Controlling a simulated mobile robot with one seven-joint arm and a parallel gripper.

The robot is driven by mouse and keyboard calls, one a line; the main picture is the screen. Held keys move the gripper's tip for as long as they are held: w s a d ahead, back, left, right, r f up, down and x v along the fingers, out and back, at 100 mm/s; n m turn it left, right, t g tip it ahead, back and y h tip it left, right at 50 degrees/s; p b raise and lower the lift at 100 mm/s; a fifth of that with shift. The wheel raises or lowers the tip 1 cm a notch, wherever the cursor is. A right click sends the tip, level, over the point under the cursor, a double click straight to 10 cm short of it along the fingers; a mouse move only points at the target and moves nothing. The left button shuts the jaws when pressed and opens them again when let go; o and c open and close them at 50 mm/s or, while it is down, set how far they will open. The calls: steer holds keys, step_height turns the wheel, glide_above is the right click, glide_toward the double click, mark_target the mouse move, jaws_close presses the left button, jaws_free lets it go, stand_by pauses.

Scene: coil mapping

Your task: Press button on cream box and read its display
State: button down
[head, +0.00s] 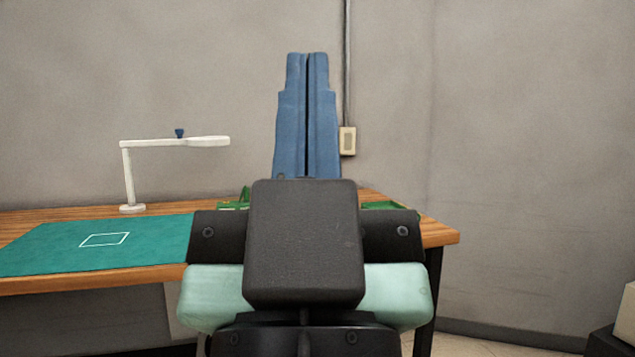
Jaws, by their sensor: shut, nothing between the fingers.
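My gripper (308,56) fills the middle of the head view, with its two blue fingers pointing up and pressed together, holding nothing. A pale cream block (627,315) is cut off by the right edge, low down, resting on something black. I cannot tell if it is the cream box; no button or display shows on it. A small cream wall box (348,141) sits on the wall just right of my fingers, with a paler panel on its front. No readable display shows there either.
A wooden table (60,285) with a green mat (60,245) and a white lamp (130,180) spans the left. Green parts (240,199) are half hidden behind my gripper. A conduit (347,60) runs up the wall. Open floor (470,345) lies right of the table.

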step_height(320, 180, up, 33)
steer(key=p, duration=3)
steer(key=shift+f, duration=0.15)
steer(key=shift+w, duration=0.15)
